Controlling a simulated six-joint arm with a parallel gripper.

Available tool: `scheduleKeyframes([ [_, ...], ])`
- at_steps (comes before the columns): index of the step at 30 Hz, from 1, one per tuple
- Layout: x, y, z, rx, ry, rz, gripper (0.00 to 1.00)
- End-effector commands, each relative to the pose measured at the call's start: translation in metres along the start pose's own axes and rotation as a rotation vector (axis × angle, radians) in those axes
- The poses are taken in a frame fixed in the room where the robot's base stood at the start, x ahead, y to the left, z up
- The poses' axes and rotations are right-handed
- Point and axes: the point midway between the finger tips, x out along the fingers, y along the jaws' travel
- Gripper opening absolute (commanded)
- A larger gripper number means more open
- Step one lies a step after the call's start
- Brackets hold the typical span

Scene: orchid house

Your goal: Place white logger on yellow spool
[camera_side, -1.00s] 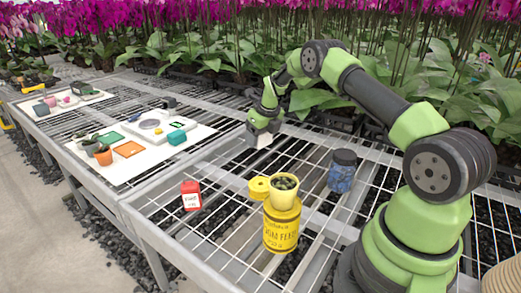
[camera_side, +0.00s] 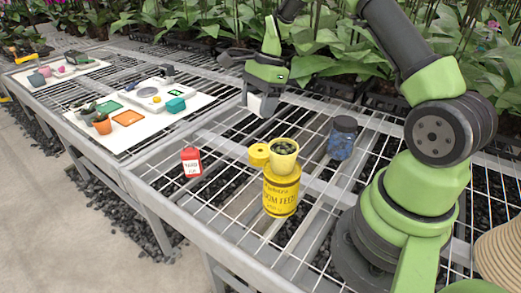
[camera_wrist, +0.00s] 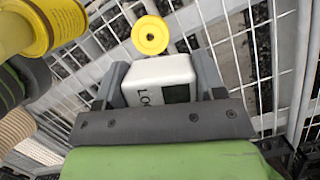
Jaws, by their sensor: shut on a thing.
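My gripper (camera_side: 262,108) is shut on the white logger (camera_side: 254,103) and holds it above the wire bench, behind the yellow spool in the side view. In the wrist view the white logger (camera_wrist: 158,78) sits between the two fingers, with dark lettering and a dark panel on its face. The yellow spool (camera_side: 259,154) stands close beside the yellow tin, and its lower part is partly hidden. The yellow spool (camera_wrist: 150,35) also shows in the wrist view, just beyond the logger and apart from it, with a dark centre hole.
A yellow tin (camera_side: 281,197) carries a yellow pot (camera_side: 284,158) with dark contents. A blue jar (camera_side: 342,139) stands right, a red box (camera_side: 191,162) left. A white board (camera_side: 112,133) with small items lies further left. Bare wire mesh lies between.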

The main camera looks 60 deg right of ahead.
Motion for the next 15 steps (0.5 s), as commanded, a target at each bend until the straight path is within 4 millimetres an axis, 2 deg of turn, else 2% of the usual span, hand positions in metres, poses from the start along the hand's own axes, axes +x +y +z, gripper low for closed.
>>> scheduleKeyframes([
  [3, -0.002, 0.014, 0.011, -0.176, 0.000, 0.055, 0.39],
  [7, 0.000, 0.022, 0.015, -0.280, 0.001, 0.088, 0.39],
  [15, 0.044, 0.025, 0.003, -0.305, 0.000, 0.098, 0.39],
])
